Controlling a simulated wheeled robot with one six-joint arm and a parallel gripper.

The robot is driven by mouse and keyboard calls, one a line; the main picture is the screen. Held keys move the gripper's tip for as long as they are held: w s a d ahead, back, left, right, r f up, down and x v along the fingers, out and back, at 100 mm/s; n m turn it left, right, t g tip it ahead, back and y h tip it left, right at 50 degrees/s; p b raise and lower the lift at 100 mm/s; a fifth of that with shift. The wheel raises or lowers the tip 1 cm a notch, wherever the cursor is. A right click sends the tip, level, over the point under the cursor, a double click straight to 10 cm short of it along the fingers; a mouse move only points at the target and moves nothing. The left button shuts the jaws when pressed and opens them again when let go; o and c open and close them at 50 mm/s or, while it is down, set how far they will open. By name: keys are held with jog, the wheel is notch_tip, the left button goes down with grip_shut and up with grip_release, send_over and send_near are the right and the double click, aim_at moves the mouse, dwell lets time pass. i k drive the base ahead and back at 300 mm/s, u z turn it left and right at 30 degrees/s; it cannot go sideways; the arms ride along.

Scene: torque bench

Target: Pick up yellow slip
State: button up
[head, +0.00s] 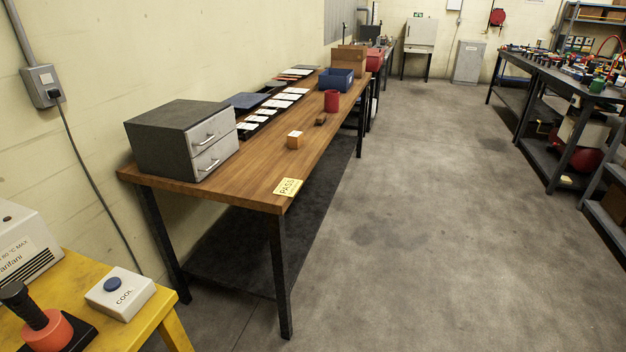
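The yellow slip (289,187) lies flat on the wooden bench (240,186), close to the bench's front right edge. It bears the printed word "PASS" with smaller, unreadable print below. Nothing covers it, and it lies apart from the other things on the bench. My gripper is not in view.
A grey two-drawer cabinet (158,139) stands left of the slip. A small wooden block (295,140), a red cup (332,101) and a blue bin (336,79) stand farther back. A yellow table (88,268) is at lower left. The floor (410,230) right of the bench is clear.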

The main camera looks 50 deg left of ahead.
aim_at(288, 186)
jog(key=u, duration=0.2)
jog(key=i, duration=0.7)
jog(key=u, duration=1.15)
jog(key=i, duration=0.7)
jog(key=u, duration=0.8)
